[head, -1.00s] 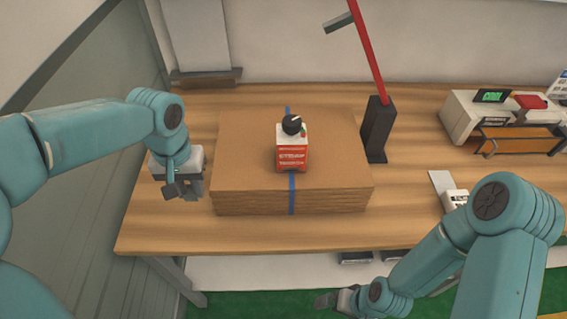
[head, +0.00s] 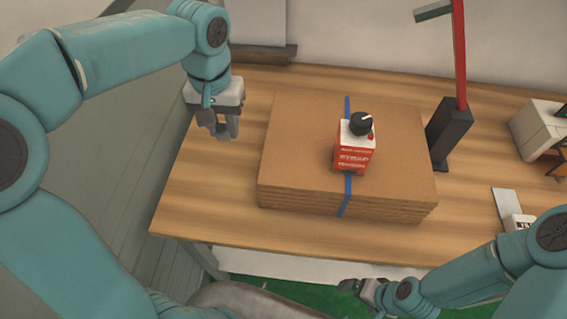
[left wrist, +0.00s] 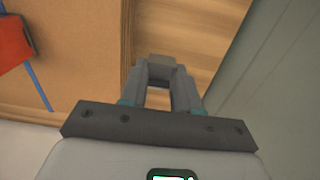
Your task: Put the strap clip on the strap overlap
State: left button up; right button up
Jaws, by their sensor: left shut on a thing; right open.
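A blue strap (head: 347,187) runs over a stack of brown sheets (head: 300,150) on the wooden table. A red and white box marked "STRAP", with a black knob (head: 361,123), stands on the stack over the strap and hides any overlap beneath it. My left gripper (head: 222,134) is left of the stack, apart from it, shut on a small grey piece (left wrist: 161,64), likely the strap clip. In the left wrist view the piece sits between the fingertips. My right gripper (head: 360,287) is open and empty in front of the table, low down.
A black stand with a red post (head: 459,60) rises behind the stack's right side. A white device (head: 540,128) stands at the far right, with a small white item (head: 517,222) nearer. The table (head: 195,190) is bare left of the stack.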

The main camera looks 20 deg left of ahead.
pick_arm(q)
send_over(240, 185)
notch_tip(240, 185, down, 16)
jog(key=shift+r+b, duration=0.1)
jog(key=shift+b, duration=0.3)
notch_tip(240, 185, down, 4)
jog(key=shift+r, duration=0.2)
jog(key=shift+w+f, duration=0.1)
jog(key=shift+f, duration=0.3)
jog(key=o, duration=0.6)
jog(key=shift+f+b, duration=0.15)
jog(key=shift+b, duration=0.2)
jog(key=o, duration=0.4)
jog(key=shift+o, duration=0.2)
